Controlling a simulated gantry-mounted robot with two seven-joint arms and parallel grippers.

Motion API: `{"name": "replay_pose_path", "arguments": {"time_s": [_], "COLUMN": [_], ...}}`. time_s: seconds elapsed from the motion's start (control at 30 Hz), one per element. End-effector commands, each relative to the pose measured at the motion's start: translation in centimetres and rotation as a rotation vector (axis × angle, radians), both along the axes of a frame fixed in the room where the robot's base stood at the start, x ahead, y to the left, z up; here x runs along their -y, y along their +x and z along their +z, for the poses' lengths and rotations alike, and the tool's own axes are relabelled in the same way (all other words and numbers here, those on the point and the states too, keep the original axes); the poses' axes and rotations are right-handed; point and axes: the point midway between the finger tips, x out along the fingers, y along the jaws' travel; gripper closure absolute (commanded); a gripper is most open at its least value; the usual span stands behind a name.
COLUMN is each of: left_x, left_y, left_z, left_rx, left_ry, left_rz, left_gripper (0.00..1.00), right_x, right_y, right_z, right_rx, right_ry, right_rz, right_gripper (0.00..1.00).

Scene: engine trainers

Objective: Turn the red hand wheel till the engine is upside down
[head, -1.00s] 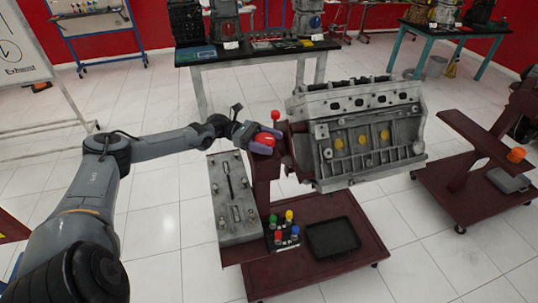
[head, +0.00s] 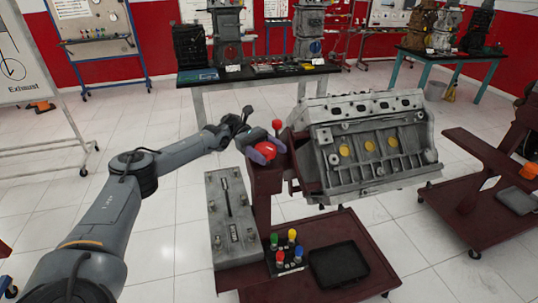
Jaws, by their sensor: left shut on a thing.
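The grey engine block (head: 372,150) is mounted on a dark red stand (head: 266,190) in the head view. Its top row of holes faces up and toward me, and its side with yellow discs faces me. The red hand wheel (head: 277,147) is at the left of the engine, by the top of the stand. My left gripper (head: 266,150) is shut on the red hand wheel, and its fingers hide part of it. My right gripper is not in view.
A red-knobbed lever (head: 277,125) stands beside the wheel. A grey metal plate (head: 232,220) is on the stand's left. Coloured-topped pegs (head: 285,252) and a black tray (head: 338,263) sit on the stand's base. Another red stand (head: 485,185) is at right. A table (head: 262,77) is behind.

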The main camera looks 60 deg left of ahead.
Motion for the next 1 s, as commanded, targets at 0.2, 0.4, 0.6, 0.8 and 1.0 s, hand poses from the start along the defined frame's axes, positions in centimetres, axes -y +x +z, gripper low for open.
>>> {"name": "replay_pose_path", "arguments": {"time_s": [0.2, 0.4, 0.6, 0.8, 1.0], "left_x": [0.14, 0.15, 0.12, 0.12, 0.1], "left_y": [-0.05, -0.14, -0.22, -0.22, -0.22], "left_z": [0.19, 0.24, 0.33, 0.37, 0.36], "left_rx": [0.007, 0.007, 0.008, 0.009, 0.008], "left_ry": [-0.002, -0.001, -0.001, -0.001, -0.001], "left_rz": [-0.081, -0.13, -0.146, -0.146, -0.145], "left_gripper": [0.57, 0.57, 0.57, 0.57, 0.11], "right_x": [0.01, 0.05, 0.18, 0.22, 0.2], "right_y": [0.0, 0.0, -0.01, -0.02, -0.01], "right_z": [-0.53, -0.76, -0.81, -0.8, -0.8], "right_rx": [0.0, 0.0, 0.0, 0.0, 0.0], "right_ry": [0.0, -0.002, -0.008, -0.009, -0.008], "right_rz": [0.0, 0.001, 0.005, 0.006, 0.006], "right_gripper": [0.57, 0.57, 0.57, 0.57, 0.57]}}
